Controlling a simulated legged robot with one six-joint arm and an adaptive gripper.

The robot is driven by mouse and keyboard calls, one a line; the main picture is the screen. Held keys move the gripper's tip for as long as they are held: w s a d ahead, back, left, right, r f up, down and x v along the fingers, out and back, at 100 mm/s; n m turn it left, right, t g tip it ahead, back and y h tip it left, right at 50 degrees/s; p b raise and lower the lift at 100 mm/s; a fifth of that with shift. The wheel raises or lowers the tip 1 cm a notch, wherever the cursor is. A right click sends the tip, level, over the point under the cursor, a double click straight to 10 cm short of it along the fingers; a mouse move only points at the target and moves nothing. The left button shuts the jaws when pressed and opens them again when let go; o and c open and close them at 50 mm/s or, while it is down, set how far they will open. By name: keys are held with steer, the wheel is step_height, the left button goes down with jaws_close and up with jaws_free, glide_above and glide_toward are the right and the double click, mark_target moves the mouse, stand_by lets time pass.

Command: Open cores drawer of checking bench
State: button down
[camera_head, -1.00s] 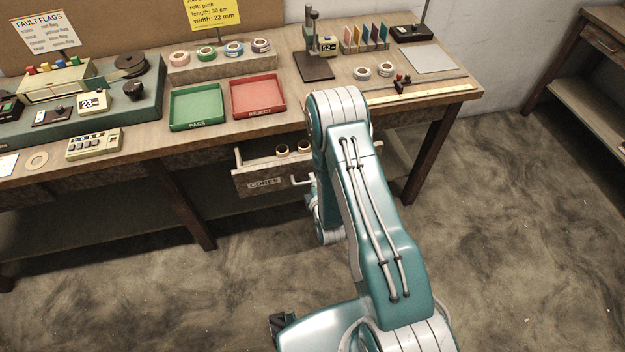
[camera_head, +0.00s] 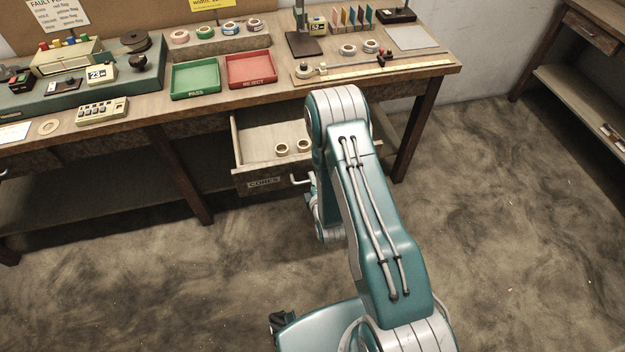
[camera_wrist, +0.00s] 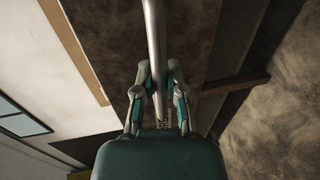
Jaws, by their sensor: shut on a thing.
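The cores drawer (camera_head: 262,183), labelled CORES, hangs under the front of the checking bench (camera_head: 130,118) and stands well out, with its wooden floor visible. Two core rings (camera_head: 292,147) lie inside near the front. In the head view my arm hides the drawer's right part and most of its handle (camera_head: 299,180). In the wrist view my gripper (camera_wrist: 158,95) is shut on the metal handle bar (camera_wrist: 154,40), one finger on each side.
A green PASS tray (camera_head: 196,78) and a red REJECT tray (camera_head: 250,69) sit on the bench top above the drawer. A bench leg (camera_head: 180,175) stands left of the drawer. Another table (camera_head: 585,75) is at the right. The floor in front is clear.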

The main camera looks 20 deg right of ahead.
steer(key=c, duration=0.7)
jaws_free()
steer(key=shift+s+f, duration=0.15)
steer(key=shift+f, duration=0.15)
steer(key=shift+r, duration=0.1)
steer(key=v, duration=1.1)
steer(key=shift+s+r, duration=0.1)
steer(key=shift+s, duration=0.25)
